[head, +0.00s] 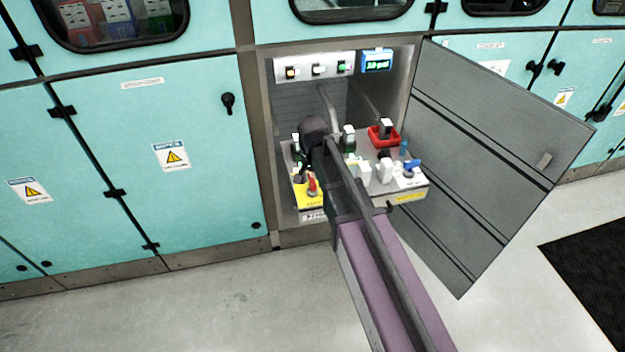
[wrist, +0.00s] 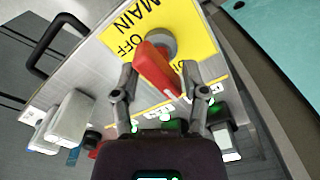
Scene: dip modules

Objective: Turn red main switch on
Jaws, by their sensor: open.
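The red main switch (wrist: 155,70) is a red handle on a grey round base, on a yellow plate (wrist: 195,22) with the words MAIN and OFF. In the wrist view the handle lies between the two open fingers of my gripper (wrist: 165,95), toward their tips. I cannot tell whether either finger touches it. In the head view the red switch (head: 311,186) stands on its yellow plate (head: 316,197) at the front left of the panel. My gripper (head: 308,155) is beside and above it, partly hidden by my own arm.
The panel (head: 412,181) sits in an open cabinet bay and carries several other switches, a red tray (head: 383,136) and a blue-handled part (head: 412,166). A grey door (head: 490,150) stands open at the right. A black handle (wrist: 50,45) shows in the wrist view. The floor in front is clear.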

